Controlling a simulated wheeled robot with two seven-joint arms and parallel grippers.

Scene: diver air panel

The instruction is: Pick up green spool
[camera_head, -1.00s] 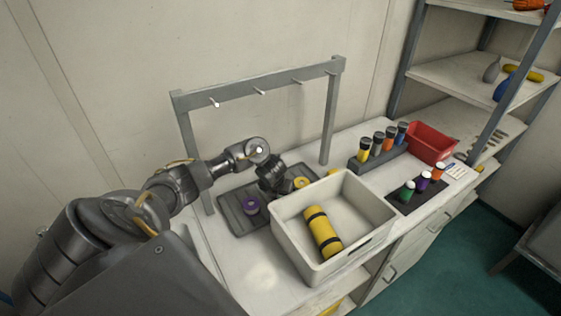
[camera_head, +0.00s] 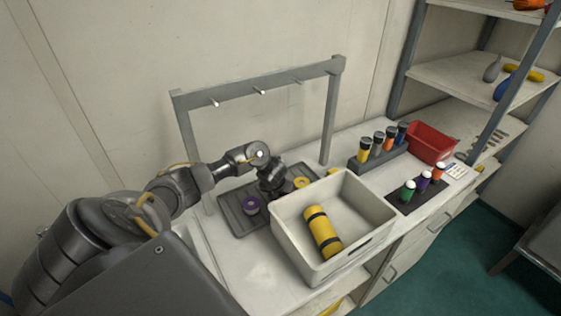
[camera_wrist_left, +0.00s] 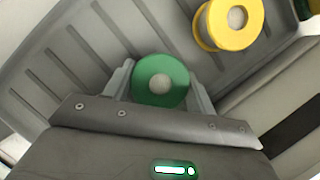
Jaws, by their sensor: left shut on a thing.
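The green spool (camera_wrist_left: 160,80) shows in the left wrist view, between the two fingers of my left gripper (camera_wrist_left: 160,85). The gripper is shut on it, low over the grey ribbed tray (camera_wrist_left: 75,58). In the head view my left gripper (camera_head: 273,182) points down at the tray (camera_head: 236,220), and the green spool is hidden behind it. I cannot tell whether the spool still touches the tray. My right gripper is not in view.
A white bin (camera_head: 290,255) with a yellow cylinder (camera_head: 323,233) stands close in front. A grey rack with pegs (camera_head: 260,86) rises behind. A red bin (camera_head: 431,143) is at right.

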